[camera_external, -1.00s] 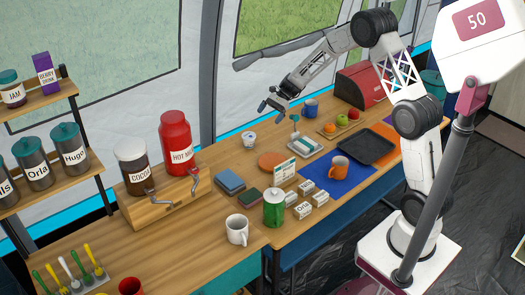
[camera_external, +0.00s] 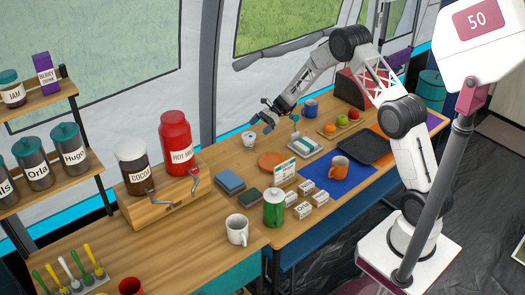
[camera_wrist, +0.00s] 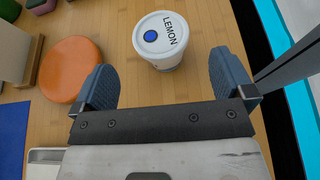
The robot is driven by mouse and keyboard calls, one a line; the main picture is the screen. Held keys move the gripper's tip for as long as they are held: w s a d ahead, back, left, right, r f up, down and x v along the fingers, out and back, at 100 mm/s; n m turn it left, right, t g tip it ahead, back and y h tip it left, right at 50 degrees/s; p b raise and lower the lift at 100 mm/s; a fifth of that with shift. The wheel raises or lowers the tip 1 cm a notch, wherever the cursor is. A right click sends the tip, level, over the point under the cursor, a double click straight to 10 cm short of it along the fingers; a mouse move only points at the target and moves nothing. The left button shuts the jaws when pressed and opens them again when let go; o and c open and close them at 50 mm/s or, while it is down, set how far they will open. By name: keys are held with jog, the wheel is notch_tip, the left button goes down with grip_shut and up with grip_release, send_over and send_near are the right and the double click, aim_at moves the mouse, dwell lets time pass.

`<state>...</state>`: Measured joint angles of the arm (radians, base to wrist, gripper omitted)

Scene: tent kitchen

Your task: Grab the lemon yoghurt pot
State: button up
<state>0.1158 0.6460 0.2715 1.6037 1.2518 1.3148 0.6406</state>
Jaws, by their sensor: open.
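The lemon yoghurt pot (camera_wrist: 163,40) is a small white tub with a blue dot and the word LEMON on its lid. It stands upright on the wooden table near the tent wall, and it also shows in the external view (camera_external: 249,139). My gripper (camera_wrist: 162,82) is open and empty. In the wrist view the pot lies ahead of the gap between the two fingers, and neither finger appears to touch it. In the external view my gripper (camera_external: 262,126) is just right of and above the pot.
An orange disc (camera_wrist: 71,69) lies left of the pot in the wrist view, near the left finger. The tent wall and window edge (camera_wrist: 290,70) run close on the right. Bare table surrounds the pot. A blue mug (camera_external: 310,107) stands further right.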

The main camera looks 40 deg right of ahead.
aim_at(251, 134)
jog(key=shift+x, duration=1.3)
jog(key=shift+x, duration=2.55)
jog(key=shift+f, duration=0.1)
jog(key=c, duration=0.9)
